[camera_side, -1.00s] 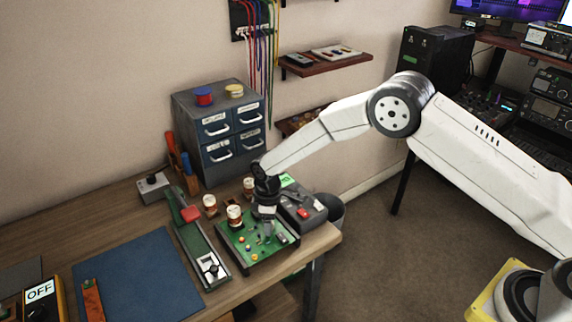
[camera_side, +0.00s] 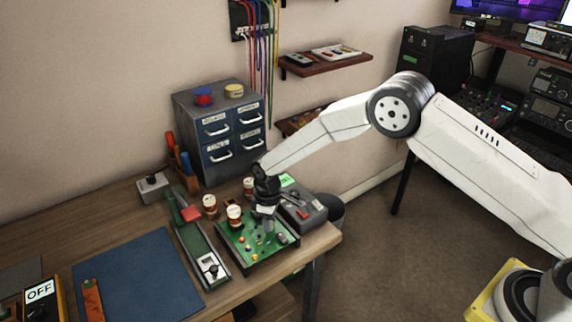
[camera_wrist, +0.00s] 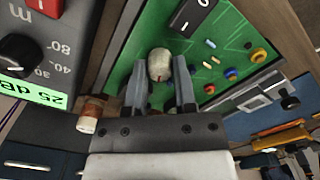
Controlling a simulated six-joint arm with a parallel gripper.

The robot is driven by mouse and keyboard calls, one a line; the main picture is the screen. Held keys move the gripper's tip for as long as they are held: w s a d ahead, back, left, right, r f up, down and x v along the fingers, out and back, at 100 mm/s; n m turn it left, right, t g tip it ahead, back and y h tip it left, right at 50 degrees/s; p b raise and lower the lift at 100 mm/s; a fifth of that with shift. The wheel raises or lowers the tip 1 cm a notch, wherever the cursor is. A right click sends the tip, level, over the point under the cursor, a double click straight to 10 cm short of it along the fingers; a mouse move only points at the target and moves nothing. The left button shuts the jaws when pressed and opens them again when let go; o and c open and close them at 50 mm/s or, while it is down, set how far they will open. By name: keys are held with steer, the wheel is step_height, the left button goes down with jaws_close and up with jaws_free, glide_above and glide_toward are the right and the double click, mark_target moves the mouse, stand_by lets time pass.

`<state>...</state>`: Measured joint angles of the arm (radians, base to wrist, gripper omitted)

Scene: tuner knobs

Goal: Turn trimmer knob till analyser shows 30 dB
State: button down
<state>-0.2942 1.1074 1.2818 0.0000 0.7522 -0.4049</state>
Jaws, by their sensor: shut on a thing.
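The cream trimmer knob (camera_wrist: 159,64), with a small red mark, stands on the green circuit board (camera_wrist: 215,30). My gripper (camera_wrist: 159,75) points down at the board, its two grey fingers shut on the knob from either side. In the side view my gripper (camera_side: 267,224) is over the board (camera_side: 245,247) and the knob cannot be made out there. The grey analyser box (camera_side: 309,217) stands beside the board. Its green display (camera_wrist: 33,91) is upside down in the wrist view and appears to read 25 dB. A black dial (camera_wrist: 18,55) is beside it.
Brown-and-white jars (camera_side: 234,216) stand close to the board. A green strip with a slider (camera_side: 211,268) lies to its left, and a blue mat (camera_side: 140,275) farther left. A drawer cabinet (camera_side: 218,130) stands behind. The table's edge is close at right.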

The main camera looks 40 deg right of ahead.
steer(key=shift+m, duration=0.3)
steer(key=shift+c, duration=2.1)
jaws_free()
steer(key=shift+r, duration=3.9)
